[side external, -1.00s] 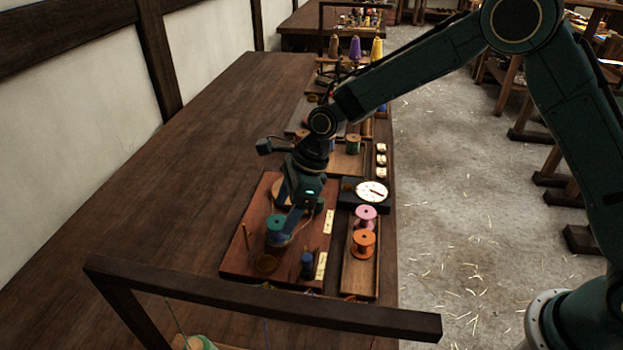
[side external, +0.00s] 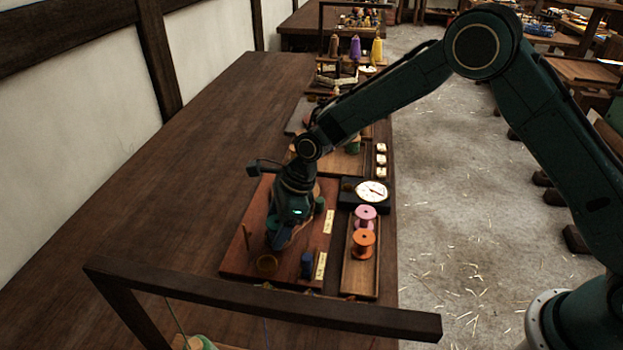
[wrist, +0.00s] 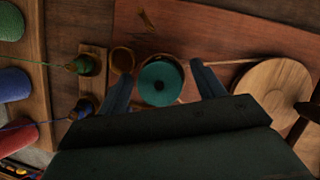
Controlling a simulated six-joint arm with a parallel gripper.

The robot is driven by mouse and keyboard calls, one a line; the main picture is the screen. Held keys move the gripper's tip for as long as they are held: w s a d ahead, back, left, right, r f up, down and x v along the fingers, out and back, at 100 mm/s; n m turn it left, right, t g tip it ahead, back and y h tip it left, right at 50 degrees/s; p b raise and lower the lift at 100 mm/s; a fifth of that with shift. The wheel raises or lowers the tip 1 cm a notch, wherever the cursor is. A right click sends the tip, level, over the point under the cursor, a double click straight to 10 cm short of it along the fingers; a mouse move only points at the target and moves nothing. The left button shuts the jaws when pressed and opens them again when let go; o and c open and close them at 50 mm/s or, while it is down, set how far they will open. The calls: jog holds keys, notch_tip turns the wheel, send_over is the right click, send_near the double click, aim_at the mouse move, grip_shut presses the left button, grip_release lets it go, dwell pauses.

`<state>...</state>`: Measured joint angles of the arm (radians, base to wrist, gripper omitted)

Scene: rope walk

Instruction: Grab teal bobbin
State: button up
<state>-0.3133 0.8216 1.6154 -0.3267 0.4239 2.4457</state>
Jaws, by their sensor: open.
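The fingers are open. In the side view my gripper (side external: 278,242) is low over the reddish-brown board (side external: 240,262) and hides the teal bobbin.
A small cup (side external: 267,263), a thin peg (side external: 246,237) and a blue bobbin (side external: 307,264) are close by on the board. A tray (side external: 358,284) at right holds pink (side external: 365,217) and orange (side external: 363,243) bobbins. A dark frame (side external: 260,305) crosses the foreground. The table's left is clear.

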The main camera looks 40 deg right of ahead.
aim_at(277, 221)
jog(key=shift+c, duration=0.2)
jog(key=c, duration=1)
jog(key=shift+c, duration=0.2)
jog(key=shift+r, duration=0.1)
notch_tip(277, 221, up, 20)
jog(key=shift+w, duration=0.1)
dwell(0.6)
